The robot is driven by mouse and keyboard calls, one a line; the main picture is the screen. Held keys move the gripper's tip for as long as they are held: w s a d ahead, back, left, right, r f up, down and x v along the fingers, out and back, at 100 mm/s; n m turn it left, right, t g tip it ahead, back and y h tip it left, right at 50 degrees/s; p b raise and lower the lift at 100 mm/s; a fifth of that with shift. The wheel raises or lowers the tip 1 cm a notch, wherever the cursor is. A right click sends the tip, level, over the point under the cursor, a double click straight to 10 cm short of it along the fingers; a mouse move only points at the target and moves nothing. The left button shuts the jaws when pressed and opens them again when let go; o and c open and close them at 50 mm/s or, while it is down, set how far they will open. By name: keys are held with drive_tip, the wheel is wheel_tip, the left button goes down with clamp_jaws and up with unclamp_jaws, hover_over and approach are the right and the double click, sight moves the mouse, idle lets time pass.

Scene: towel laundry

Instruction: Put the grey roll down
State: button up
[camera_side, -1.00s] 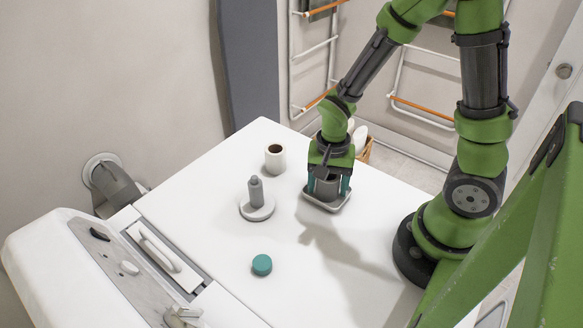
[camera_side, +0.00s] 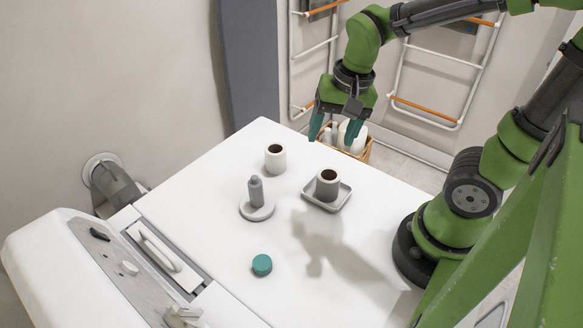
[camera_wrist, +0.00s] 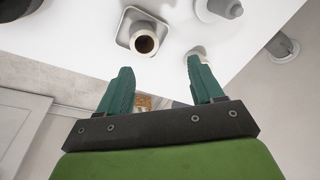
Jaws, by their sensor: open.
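The grey roll (camera_side: 327,187) stands upright on a small square grey tray (camera_side: 344,201) on the white top. In the wrist view the roll (camera_wrist: 145,31) shows its brown core, with the tray (camera_wrist: 124,36) around its base. My gripper (camera_side: 331,138) is open and empty, raised above and behind the roll in the side view. In the wrist view its two teal fingers (camera_wrist: 160,83) are spread apart with nothing between them, and the roll is beyond the fingertips.
A white roll (camera_side: 275,158) stands left of the tray. A grey peg on a round base (camera_side: 257,209) and a teal puck (camera_side: 262,265) are nearer the front. A wicker basket (camera_side: 361,153) is behind the white top (camera_side: 215,212). Drying racks stand at the wall.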

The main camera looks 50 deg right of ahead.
wheel_tip(320, 180, up, 7)
drive_tip(key=s+a+n+t+y, duration=0.1)
drive_tip(key=s+a+n+t, duration=0.1)
drive_tip(key=n+t, duration=0.3)
drive_tip(key=shift+s+a+r+n, duration=0.15)
drive_tip(key=shift+s+r+n, duration=0.1)
drive_tip(key=shift+n, duration=0.15)
